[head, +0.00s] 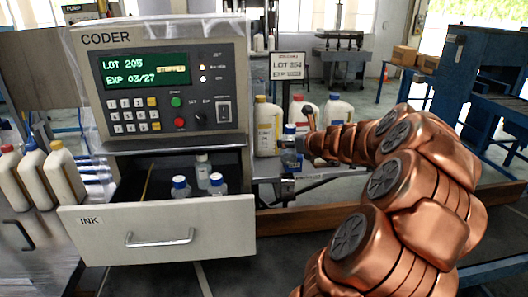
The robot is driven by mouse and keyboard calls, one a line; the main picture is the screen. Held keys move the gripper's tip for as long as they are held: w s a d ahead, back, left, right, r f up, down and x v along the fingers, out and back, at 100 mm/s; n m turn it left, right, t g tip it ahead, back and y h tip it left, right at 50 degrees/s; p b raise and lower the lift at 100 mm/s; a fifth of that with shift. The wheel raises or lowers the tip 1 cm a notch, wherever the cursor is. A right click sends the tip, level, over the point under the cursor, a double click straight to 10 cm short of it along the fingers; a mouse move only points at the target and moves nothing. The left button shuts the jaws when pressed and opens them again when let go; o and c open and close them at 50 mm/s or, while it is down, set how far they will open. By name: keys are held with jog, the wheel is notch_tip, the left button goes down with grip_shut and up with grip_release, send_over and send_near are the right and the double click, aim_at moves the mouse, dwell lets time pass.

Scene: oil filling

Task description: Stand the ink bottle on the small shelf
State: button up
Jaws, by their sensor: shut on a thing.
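My gripper (300,138) is at the end of my copper arm, just right of the coder. It is shut on a small ink bottle (291,158) with a blue cap, held roughly upright; the fingers hide part of it. The small shelf seems to be the grey ledge (266,167) beside the coder, under the bottle. I cannot tell whether the bottle touches it. The open INK drawer (160,235) holds two blue-capped bottles (181,188) and a white-capped bottle (203,170).
The coder (165,85) stands above the drawer. White jugs with yellow (267,128), red and blue caps stand behind my gripper. More jugs (62,180) are at the far left. A sign (287,66) reads LOT 204. A blue machine (480,80) is at right.

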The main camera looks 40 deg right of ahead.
jog(key=w+a, duration=0.1)
jog(key=w, duration=0.9)
jog(key=shift+a+f+b, duration=0.15)
jog(key=shift+f+b, duration=0.45)
jog(key=shift+f, duration=1.1)
jog(key=shift+a+f+b, duration=0.1)
jog(key=shift+f+b, duration=0.5)
jog(key=shift+f, duration=1.1)
jog(key=shift+w+f, duration=0.15)
jog(key=shift+w, duration=0.05)
jog(key=shift+f, duration=0.2)
jog(key=o, duration=0.8)
jog(key=shift+o, duration=0.2)
jog(key=shift+r, duration=0.15)
